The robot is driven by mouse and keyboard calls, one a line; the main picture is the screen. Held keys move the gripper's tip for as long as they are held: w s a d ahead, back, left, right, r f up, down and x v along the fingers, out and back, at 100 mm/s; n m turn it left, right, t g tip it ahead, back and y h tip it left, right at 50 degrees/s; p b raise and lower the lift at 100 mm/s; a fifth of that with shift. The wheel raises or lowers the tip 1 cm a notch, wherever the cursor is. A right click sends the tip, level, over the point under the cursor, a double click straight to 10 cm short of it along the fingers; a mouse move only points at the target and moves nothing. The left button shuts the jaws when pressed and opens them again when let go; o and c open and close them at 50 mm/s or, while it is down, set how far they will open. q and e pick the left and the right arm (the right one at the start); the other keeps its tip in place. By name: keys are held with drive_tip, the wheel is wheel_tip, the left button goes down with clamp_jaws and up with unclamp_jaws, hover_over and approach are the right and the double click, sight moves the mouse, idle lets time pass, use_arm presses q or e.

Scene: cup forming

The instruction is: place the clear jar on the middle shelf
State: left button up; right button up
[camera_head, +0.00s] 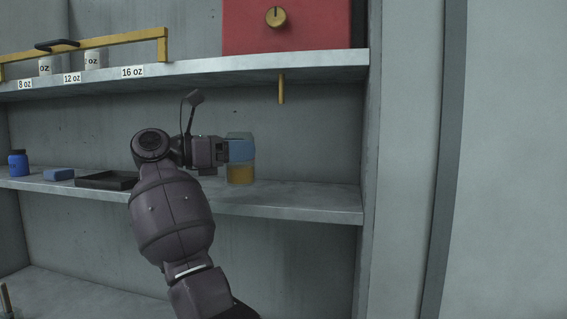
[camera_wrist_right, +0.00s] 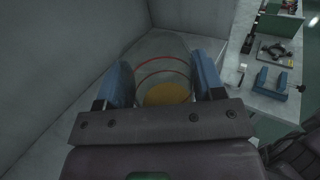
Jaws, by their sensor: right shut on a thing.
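The clear jar (camera_head: 240,174) has yellow contents and is at the middle shelf (camera_head: 300,198), right of its centre. Its base looks level with the shelf top, but I cannot tell whether it touches. My right gripper (camera_head: 238,151) is shut on the jar's upper part, reaching in from the left. In the right wrist view the jar (camera_wrist_right: 165,64) sits between the blue fingers of the gripper (camera_wrist_right: 164,82), with a red ring and the yellow contents showing. My left gripper is in neither view.
The upper shelf (camera_head: 210,68) holds white cups (camera_head: 95,59) and a red box (camera_head: 300,25); a yellow spout (camera_head: 281,88) hangs below. The middle shelf's right end is clear.

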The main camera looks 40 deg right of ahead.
drive_tip(key=d+f, duration=0.1)
drive_tip(key=d, duration=0.1)
drive_tip(key=s+d+f+p, duration=0.1)
drive_tip(key=d, duration=0.2)
drive_tip(key=s+d+f, duration=0.1)
drive_tip(key=d, duration=0.2)
drive_tip(key=shift+s+d+f, duration=0.2)
drive_tip(key=shift+d, duration=0.05)
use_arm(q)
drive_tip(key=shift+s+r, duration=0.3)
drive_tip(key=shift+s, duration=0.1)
use_arm(e)
drive_tip(key=shift+f, duration=0.2)
drive_tip(key=o, duration=0.6)
drive_tip(key=shift+c, duration=0.2)
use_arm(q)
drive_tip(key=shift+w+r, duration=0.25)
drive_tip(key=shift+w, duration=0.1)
use_arm(e)
drive_tip(key=o, duration=0.4)
drive_tip(key=shift+o, duration=0.2)
